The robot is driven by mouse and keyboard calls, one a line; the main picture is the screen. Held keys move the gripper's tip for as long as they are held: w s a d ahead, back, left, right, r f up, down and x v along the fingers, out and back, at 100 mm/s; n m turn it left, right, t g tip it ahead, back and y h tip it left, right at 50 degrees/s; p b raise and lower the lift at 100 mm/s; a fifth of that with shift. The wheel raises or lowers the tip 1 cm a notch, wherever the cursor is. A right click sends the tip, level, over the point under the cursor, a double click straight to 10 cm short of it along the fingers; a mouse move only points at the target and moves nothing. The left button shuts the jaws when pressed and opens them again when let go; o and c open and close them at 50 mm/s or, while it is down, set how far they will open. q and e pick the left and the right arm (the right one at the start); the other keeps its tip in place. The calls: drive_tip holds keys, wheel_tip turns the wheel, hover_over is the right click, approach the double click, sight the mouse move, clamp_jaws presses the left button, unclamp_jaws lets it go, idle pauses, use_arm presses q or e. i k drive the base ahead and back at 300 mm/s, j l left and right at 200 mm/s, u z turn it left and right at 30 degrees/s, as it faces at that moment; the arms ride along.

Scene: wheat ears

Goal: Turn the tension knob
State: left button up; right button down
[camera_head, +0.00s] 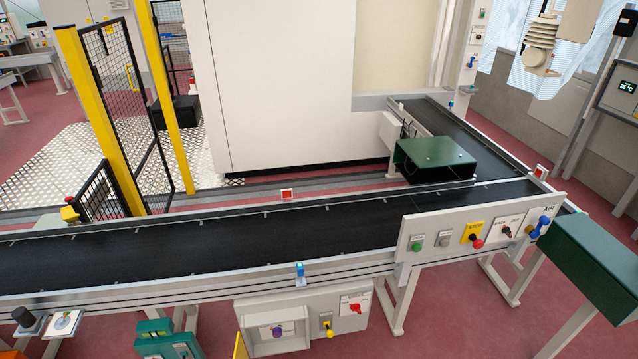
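No label that I can read as tension shows, so I cannot tell which control is the tension knob. A black knob (23,316) stands on a small plate at the lower left, beside a round dial (64,321). On the grey box under the conveyor are a purple knob (278,332), a yellow control (328,330) and a red knob (355,307). The white panel at the conveyor's right has a dark knob (507,231), a red knob on yellow (476,242) and a blue handle (541,226). Neither gripper shows.
The black conveyor belt (250,236) crosses the view and meets a second belt at the right. A dark green box (435,155) sits at their junction. A green box (592,255) stands at the right. A yellow post (100,110) and mesh guard stand behind.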

sight(277, 332)
drive_tip(key=j+z, duration=0.1)
drive_tip(key=j, duration=0.35)
drive_tip(key=k+j+z, duration=0.1)
drive_tip(key=j, duration=0.3)
drive_tip(key=j+z, duration=0.1)
drive_tip(key=j, duration=0.35)
drive_tip(key=k+j+z, duration=0.15)
drive_tip(key=j, duration=0.3)
drive_tip(key=j+z, duration=0.1)
drive_tip(key=j, duration=0.3)
drive_tip(key=k+j+z, duration=0.1)
drive_tip(key=j, duration=0.3)
drive_tip(key=k, duration=0.1)
